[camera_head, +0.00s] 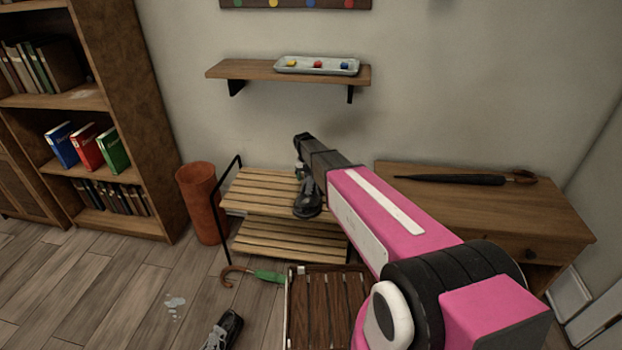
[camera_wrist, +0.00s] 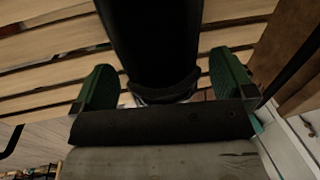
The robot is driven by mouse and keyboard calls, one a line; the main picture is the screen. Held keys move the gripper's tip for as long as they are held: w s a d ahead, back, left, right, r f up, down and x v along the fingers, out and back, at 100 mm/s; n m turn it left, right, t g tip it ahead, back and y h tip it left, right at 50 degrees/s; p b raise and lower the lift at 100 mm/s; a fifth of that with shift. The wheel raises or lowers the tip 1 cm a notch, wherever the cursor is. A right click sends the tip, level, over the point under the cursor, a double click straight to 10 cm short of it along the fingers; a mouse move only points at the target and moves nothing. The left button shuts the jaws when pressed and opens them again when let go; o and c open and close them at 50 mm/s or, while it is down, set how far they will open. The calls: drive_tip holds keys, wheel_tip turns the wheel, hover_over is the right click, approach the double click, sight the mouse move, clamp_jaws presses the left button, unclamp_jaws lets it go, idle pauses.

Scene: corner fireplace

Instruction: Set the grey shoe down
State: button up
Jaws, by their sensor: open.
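A dark grey shoe (camera_head: 308,196) is at the slatted shoe rack (camera_head: 262,190), and appears to rest on its upper shelf near the front edge. My gripper (camera_head: 303,168) is just above and behind the shoe. In the wrist view, the dark shoe (camera_wrist: 155,45) lies between my two green fingers, with gaps on both sides, and the rack slats (camera_wrist: 50,60) show beyond. My gripper is open. The shoe's contact with the slats is hidden. A similar dark shoe (camera_head: 225,330) lies on the floor in front.
A slatted wooden crate (camera_head: 325,300) stands in front of the rack, with an umbrella with a green part (camera_head: 268,276) beside it. An orange bin (camera_head: 202,205) is left of the rack. A cabinet (camera_head: 480,205) holding a black umbrella (camera_head: 450,179) is right. A wall shelf (camera_head: 240,70) is above.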

drive_tip(key=r, duration=0.3)
drive_tip(key=a+r, duration=0.1)
drive_tip(key=r, duration=0.3)
drive_tip(key=a+r, duration=0.1)
drive_tip(key=r, duration=0.2)
drive_tip(key=shift+w+r, duration=0.1)
drive_tip(key=shift+r, duration=0.2)
drive_tip(key=shift+d+r, duration=0.1)
drive_tip(key=shift+r, duration=0.05)
drive_tip(key=s+d+f+m, duration=0.1)
drive_tip(key=s+d+m, duration=0.4)
drive_tip(key=s+m, duration=0.4)
drive_tip(key=s+d+f+m+y, duration=0.1)
drive_tip(key=s+d+m, duration=0.5)
drive_tip(key=s+m, duration=0.4)
drive_tip(key=s+d+f+m+y, duration=0.1)
drive_tip(key=s+d+m, duration=0.5)
drive_tip(key=s+m, duration=0.4)
drive_tip(key=shift+d+m, duration=0.2)
drive_tip(key=shift+m, duration=2.6)
